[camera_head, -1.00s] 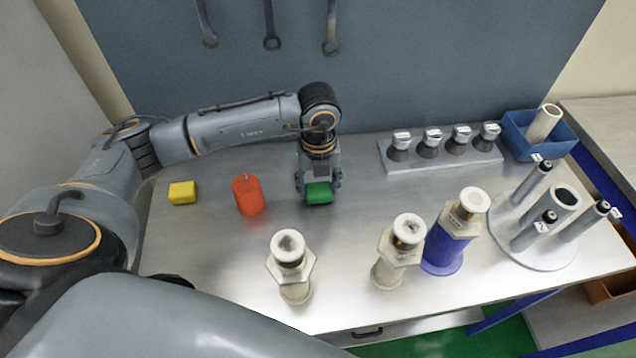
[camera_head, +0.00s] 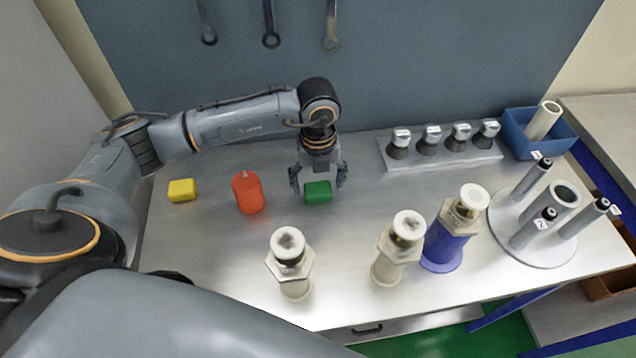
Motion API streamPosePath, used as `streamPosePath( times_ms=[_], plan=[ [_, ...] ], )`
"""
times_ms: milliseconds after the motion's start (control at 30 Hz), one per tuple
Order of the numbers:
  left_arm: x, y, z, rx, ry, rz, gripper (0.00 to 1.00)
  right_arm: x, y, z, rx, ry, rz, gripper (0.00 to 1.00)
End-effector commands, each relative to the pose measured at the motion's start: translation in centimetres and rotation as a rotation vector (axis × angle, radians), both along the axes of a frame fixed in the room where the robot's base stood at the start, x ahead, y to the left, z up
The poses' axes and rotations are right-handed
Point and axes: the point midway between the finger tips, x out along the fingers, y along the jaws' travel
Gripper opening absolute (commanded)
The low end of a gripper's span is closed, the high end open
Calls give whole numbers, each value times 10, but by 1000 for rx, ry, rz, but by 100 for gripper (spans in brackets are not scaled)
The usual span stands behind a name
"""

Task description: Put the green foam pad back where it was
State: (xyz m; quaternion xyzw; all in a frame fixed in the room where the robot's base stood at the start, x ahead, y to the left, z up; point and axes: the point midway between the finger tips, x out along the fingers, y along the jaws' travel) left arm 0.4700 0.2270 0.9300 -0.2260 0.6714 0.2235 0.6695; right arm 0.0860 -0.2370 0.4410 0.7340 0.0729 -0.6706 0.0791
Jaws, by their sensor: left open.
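The green foam pad (camera_head: 318,193) lies on the metal table, right of the orange-red cylinder. My left gripper (camera_head: 318,186) is right at the pad, pointing down, with its fingers open on either side of it. The fingers look apart from the pad. My right gripper is not in view.
A yellow block (camera_head: 182,190) and the orange-red cylinder (camera_head: 248,193) stand to the left. Several capped cylinders stand in front, one with a blue body (camera_head: 443,247). A rack (camera_head: 440,158), a blue bin (camera_head: 518,139) and a round stand (camera_head: 530,248) are at the right.

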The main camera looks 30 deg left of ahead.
Motion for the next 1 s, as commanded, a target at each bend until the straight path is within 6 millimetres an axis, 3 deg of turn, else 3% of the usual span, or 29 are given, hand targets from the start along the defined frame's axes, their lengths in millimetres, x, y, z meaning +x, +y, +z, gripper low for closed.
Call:
streamPosePath(
  times_ms=[300,500,700,1000],
  plan=[
    [1,0,65,0,-8,-2,78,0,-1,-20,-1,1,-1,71],
    [1,0,98,-1,-3,-1,78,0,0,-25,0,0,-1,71],
    [0,0,111,0,0,-2,78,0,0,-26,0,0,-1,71],
    [0,0,111,0,0,-1,78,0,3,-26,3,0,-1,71]
  ],
)
